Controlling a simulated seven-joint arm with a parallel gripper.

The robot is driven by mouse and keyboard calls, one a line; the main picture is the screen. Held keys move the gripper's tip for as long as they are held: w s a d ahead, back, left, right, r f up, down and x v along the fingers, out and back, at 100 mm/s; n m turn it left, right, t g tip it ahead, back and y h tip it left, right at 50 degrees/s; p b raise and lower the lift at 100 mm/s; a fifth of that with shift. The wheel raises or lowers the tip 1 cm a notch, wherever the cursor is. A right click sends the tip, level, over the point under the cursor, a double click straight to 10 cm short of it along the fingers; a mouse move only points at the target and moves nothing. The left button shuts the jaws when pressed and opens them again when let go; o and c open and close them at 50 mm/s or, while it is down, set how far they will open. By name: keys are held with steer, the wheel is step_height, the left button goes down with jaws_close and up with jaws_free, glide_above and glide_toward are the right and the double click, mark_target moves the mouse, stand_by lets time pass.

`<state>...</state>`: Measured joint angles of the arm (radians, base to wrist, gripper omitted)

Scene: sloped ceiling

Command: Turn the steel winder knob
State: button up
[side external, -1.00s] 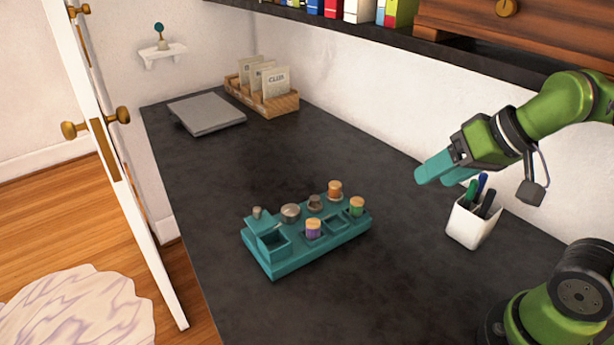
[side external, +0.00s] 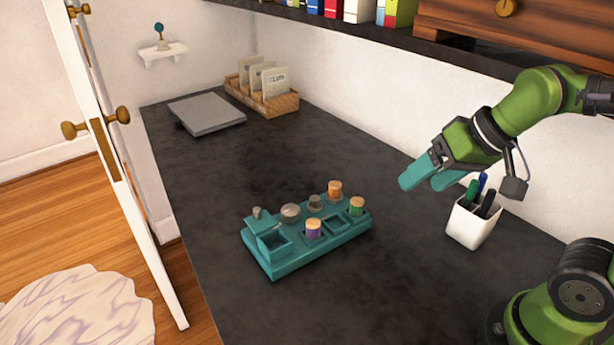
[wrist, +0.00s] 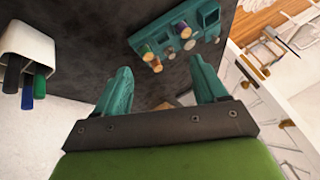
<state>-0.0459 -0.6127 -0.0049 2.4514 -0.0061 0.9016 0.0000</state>
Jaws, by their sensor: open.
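A teal rack (side external: 318,252) lies on the dark countertop, with several small round-topped pieces in it. A wide grey metal knob (side external: 290,211), a smaller grey knob (side external: 257,212) at the left end and a darker grey one (side external: 315,202) stand on it; I cannot tell for sure which is the steel winder knob. The rack also shows at the top of the wrist view (wrist: 160,22). My gripper (side external: 428,180) is open and empty, above the counter to the right of the rack and apart from it.
A white cup of pens (side external: 470,225) stands below and right of my gripper. A grey flat slab (side external: 206,113) and a wooden box of cards (side external: 265,100) sit at the far end. A dark shelf (side external: 400,38) runs along the wall. The counter between is clear.

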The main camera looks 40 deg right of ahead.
steer(key=w+a+m+g, duration=0.2)
steer(key=w+a+g, duration=0.15)
steer(key=w, duration=0.75)
steer(key=m+g+h, duration=0.2)
steer(key=m, duration=0.6)
glide_above(290, 210)
step_height(290, 210, down, 4)
steer(key=r+m, duration=0.1)
steer(key=m, duration=0.2)
step_height(290, 210, down, 16)
steer(key=shift+d+r, duration=0.1)
steer(key=shift+r, duration=0.1)
steer(key=shift+c, duration=0.2)
steer(key=c, duration=1)
